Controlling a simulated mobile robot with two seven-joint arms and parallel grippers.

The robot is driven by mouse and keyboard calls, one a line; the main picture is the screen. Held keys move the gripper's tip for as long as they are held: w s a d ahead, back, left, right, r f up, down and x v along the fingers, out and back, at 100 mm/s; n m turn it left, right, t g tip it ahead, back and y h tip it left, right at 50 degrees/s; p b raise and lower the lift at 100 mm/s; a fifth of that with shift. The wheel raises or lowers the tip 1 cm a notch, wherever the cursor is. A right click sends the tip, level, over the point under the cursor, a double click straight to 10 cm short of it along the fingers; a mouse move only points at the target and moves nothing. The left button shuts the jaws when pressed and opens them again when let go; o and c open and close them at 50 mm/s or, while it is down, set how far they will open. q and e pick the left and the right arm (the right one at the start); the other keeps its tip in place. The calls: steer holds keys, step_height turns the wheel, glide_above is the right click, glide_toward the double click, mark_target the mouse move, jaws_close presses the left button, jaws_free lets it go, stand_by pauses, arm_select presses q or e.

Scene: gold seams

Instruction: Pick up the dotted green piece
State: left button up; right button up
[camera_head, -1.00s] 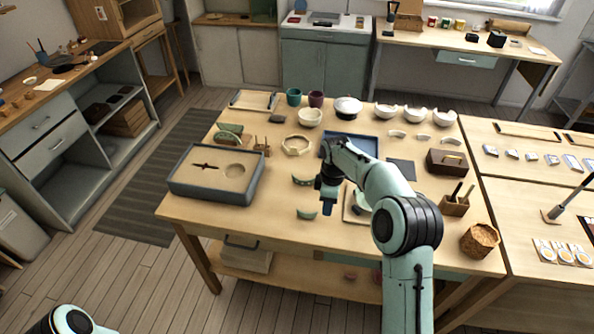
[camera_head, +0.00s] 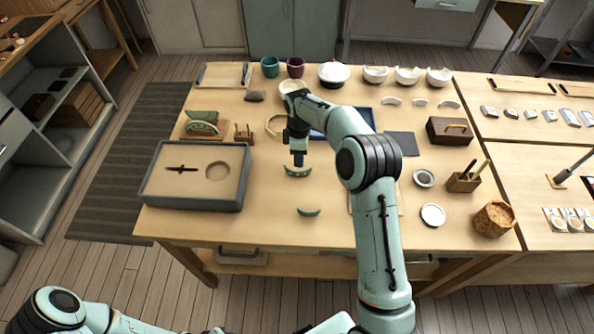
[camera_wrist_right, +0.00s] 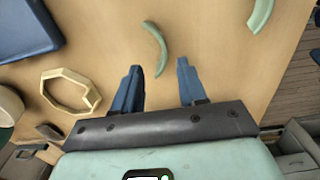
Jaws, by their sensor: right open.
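A curved green piece with small light dots (camera_head: 298,172) lies on the table below my right gripper (camera_head: 298,160). In the right wrist view a curved green piece (camera_wrist_right: 157,48) lies just beyond and between the two blue fingertips of my right gripper (camera_wrist_right: 160,72). The fingers are apart with nothing between them. A second curved green piece (camera_head: 308,212), without visible dots, lies nearer the table's front edge; a green piece also shows at the upper right of the wrist view (camera_wrist_right: 261,14). My left gripper is out of view.
A grey box with a sand-coloured top (camera_head: 146,192) stands to the left. A pale octagonal ring (camera_wrist_right: 46,91) and a blue tray (camera_head: 366,112) lie behind the gripper. White bowls (camera_head: 407,76) stand along the back. Bare tabletop surrounds the two green pieces.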

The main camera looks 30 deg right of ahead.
mark_target(298, 171)
step_height(298, 171, down, 3)
steer(key=shift+r, duration=0.15)
steer(key=f, duration=0.4)
steer(key=shift+s+a+f, duration=0.15)
steer(key=shift+s+a, duration=0.05)
steer(key=shift+a, duration=0.05)
steer(key=shift+w+f, duration=0.1)
steer(key=shift+f, duration=0.3)
jaws_close()
